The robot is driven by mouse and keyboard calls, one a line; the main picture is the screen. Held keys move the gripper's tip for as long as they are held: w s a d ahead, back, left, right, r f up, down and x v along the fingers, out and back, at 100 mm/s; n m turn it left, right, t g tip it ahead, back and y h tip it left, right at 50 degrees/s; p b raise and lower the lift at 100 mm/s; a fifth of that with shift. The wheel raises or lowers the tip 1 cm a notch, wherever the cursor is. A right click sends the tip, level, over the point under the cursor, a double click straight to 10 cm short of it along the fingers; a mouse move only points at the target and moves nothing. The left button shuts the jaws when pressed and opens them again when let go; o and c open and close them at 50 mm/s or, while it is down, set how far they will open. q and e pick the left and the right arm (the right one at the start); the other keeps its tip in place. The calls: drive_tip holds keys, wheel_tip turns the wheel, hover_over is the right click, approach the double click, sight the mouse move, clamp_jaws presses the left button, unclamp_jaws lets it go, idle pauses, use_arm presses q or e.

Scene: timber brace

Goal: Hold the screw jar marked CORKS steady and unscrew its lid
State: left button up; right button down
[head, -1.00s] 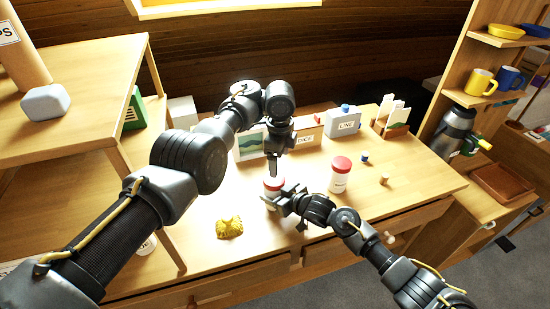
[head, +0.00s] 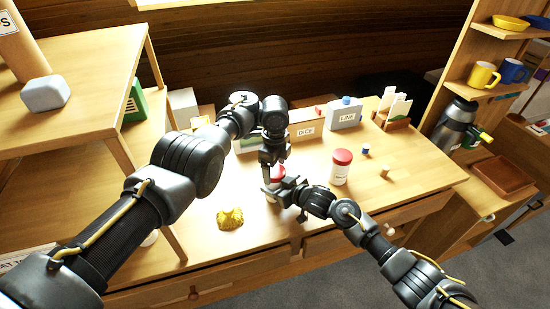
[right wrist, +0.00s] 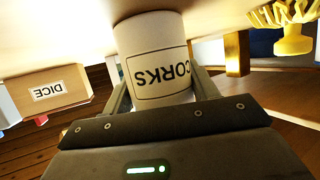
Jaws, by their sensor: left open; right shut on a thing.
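The CORKS jar (right wrist: 150,45) is white with a black-framed label, which reads upside down in the right wrist view. In the head view its red lid (head: 278,172) shows only in part, behind my grippers. My right gripper (right wrist: 155,90) is shut on the jar's body, one finger on each side. It also shows in the head view (head: 284,192), low at the jar. My left gripper (head: 272,164) points down over the lid and is open. Its fingertips are partly hidden, so I cannot tell whether they touch the lid.
A second red-lidded white jar (head: 341,168) stands to the right. A yellow lobed object (head: 230,218) lies to the left. The DICE box (head: 306,131) and LINE container (head: 345,115) stand behind. A small blue piece (head: 365,152) and a wooden piece (head: 384,174) lie right.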

use_arm(q)
drive_tip(key=shift+f, duration=0.4)
drive_tip(key=shift+c, duration=0.3)
drive_tip(key=c, duration=1)
drive_tip(key=shift+o, duration=0.2)
drive_tip(key=n, duration=0.6)
drive_tip(key=shift+n, duration=0.4)
drive_tip(key=o, duration=1.1)
drive_tip(key=shift+r, duration=0.15)
